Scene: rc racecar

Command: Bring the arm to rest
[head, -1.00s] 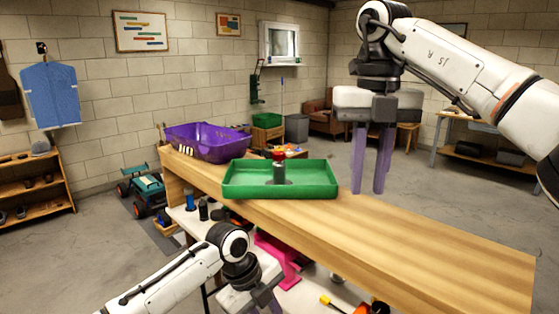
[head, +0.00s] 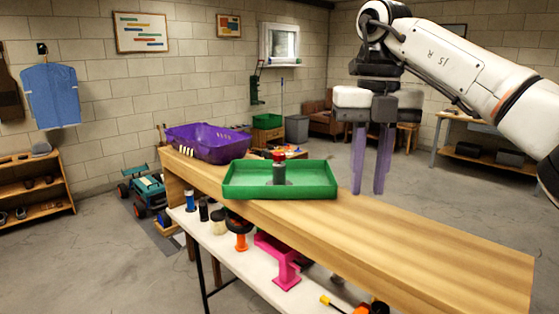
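My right gripper (head: 370,160) hangs in the air above the wooden bench top, to the right of the green tray (head: 308,189). Its two purple fingers point down with a gap between them, and nothing shows between them. The green tray sits on the bench and holds a dark upright piece with a red top (head: 279,168). My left gripper and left arm are out of the picture.
The wooden bench (head: 430,232) is bare on its right half. A purple basket (head: 207,142) stands at its far left end. A lower white shelf (head: 215,240) holds a pink stand (head: 279,262) and several small items. A teal toy car (head: 143,191) is on the floor.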

